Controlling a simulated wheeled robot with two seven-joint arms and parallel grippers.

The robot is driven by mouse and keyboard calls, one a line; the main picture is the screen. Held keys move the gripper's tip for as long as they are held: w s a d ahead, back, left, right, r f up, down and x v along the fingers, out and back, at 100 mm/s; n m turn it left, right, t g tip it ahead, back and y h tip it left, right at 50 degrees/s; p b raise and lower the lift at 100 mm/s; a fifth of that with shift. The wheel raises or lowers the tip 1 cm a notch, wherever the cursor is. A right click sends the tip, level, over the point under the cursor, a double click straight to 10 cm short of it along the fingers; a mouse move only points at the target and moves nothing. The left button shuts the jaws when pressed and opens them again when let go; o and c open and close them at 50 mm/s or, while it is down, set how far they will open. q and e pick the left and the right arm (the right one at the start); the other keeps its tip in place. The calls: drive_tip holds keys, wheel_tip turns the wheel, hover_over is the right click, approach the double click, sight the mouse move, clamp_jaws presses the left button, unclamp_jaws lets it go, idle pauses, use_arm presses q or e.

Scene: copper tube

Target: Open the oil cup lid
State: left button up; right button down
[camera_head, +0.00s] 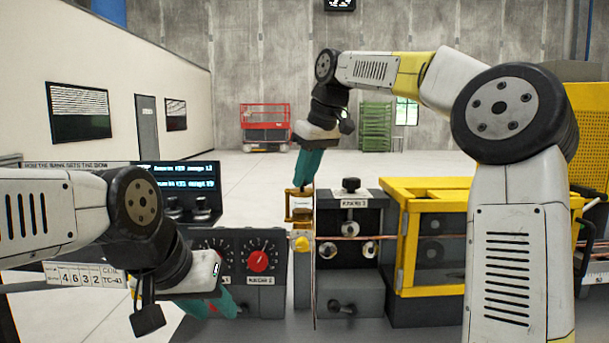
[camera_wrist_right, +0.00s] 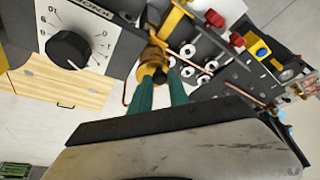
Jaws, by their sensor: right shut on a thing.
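The brass-yellow oil cup (camera_head: 300,205) stands on a yellow fitting at the left end of the grey machine block. My right gripper (camera_head: 303,181) reaches down onto its top with teal fingers. In the right wrist view the two fingers meet the brass cup top (camera_wrist_right: 152,69) and are shut on it, apparently at the lid. The lid's edge and hinge are too small and partly hidden to tell whether it is raised. My left gripper (camera_head: 212,304) is low at the left, in front of the control panel. Its teal fingers are partly hidden, so their opening is unclear.
A dark panel with a red dial (camera_head: 258,261) stands left of the cup. The grey block with rollers (camera_head: 352,252) is right of it, with copper tube (camera_head: 375,237) running into a yellow guard frame (camera_head: 405,245). A black dial (camera_wrist_right: 68,50) shows in the wrist view.

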drive_tip(key=m, duration=0.1)
drive_tip(key=s+a+m+h, duration=0.1)
drive_tip(key=m+t, duration=0.1)
drive_tip(key=m, duration=0.1)
drive_tip(key=shift+s+a, duration=0.2)
drive_tip(key=shift+s, duration=0.05)
drive_tip(key=shift+a+m+g+h, duration=0.2)
drive_tip(key=shift+a+m+h, duration=0.75)
drive_tip(key=shift+m, duration=1.5)
drive_tip(key=shift+a+m+g+h, duration=0.2)
drive_tip(key=shift+a+m+h, duration=0.75)
drive_tip(key=shift+m, duration=1.55)
drive_tip(key=shift+a+m+g+h, duration=0.2)
drive_tip(key=shift+a+m+h, duration=0.75)
drive_tip(key=shift+m, duration=1.5)
drive_tip(key=c, duration=1.3)
unclamp_jaws()
drive_tip(key=shift+o, duration=0.2)
